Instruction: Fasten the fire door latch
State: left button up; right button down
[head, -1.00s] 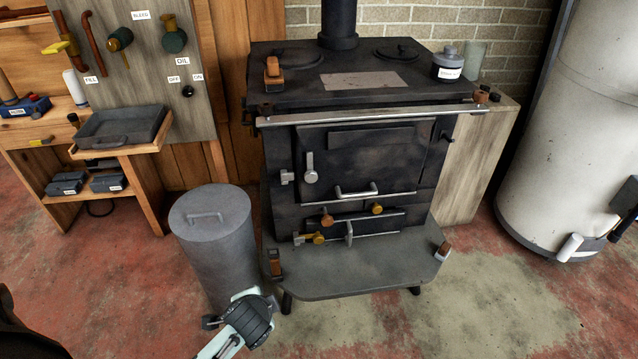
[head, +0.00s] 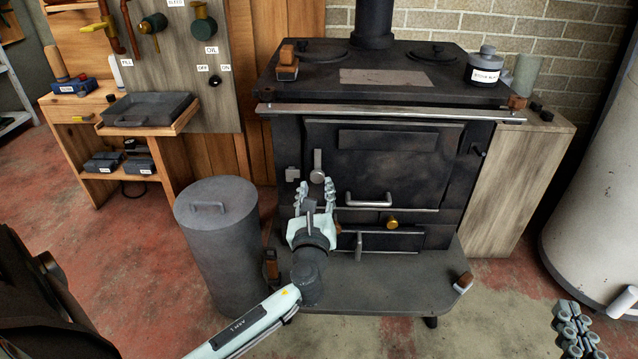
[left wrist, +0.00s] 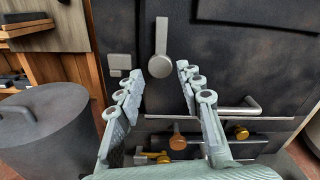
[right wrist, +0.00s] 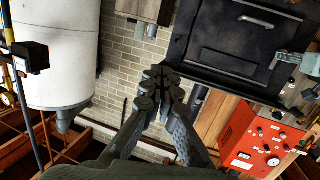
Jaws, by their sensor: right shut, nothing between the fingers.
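The fire door latch (head: 318,168) is a grey lever with a round boss on the left side of the black fire door (head: 385,165). Its lever points straight up, apart from the square catch block (head: 292,174) to its left. The latch also shows in the left wrist view (left wrist: 160,64), just beyond my fingertips. My left gripper (head: 314,190) is open and empty, its fingers (left wrist: 160,82) spread below and to either side of the boss. No contact is visible. My right gripper (head: 578,325) is shut and empty at the lower right; it also shows in the right wrist view (right wrist: 163,82).
A bar handle (head: 369,200) crosses the lower door, with a brass knob (head: 391,222) below. A front rail (head: 390,114) runs above the door. A lidded grey bin (head: 222,245) stands left of the stove. A white tank (head: 595,210) stands right.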

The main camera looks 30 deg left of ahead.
aim_at(317, 178)
pick_arm(q)
jog(key=shift+x, duration=1.65)
pick_arm(e)
jog(key=shift+a+r, duration=0.25)
jog(key=shift+r, duration=0.3)
pick_arm(q)
jog(key=shift+c, duration=0.5)
grip_shut()
